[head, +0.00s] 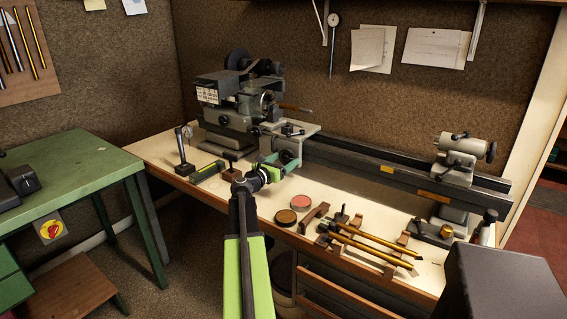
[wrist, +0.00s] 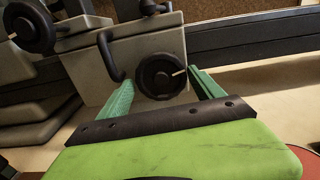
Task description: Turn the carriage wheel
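The carriage wheel is a small black round handwheel (wrist: 161,76) with a white mark on its rim, on the front of the grey lathe carriage (wrist: 120,62). In the head view the wheel (head: 286,157) shows small and dark near my fingers. My gripper (wrist: 160,80) is open, with one green finger on each side of the wheel. Visible gaps separate the fingers from the rim in the wrist view, and I see no grip on it. In the head view my gripper (head: 281,165) reaches the carriage from the front.
A curved black lever (wrist: 110,57) stands just left of the wheel, and another black handwheel (wrist: 30,27) is further left. The lathe bed (head: 390,170) runs right to the tailstock (head: 459,152). Tins (head: 300,202) and brass tubes (head: 372,246) lie on the bench in front.

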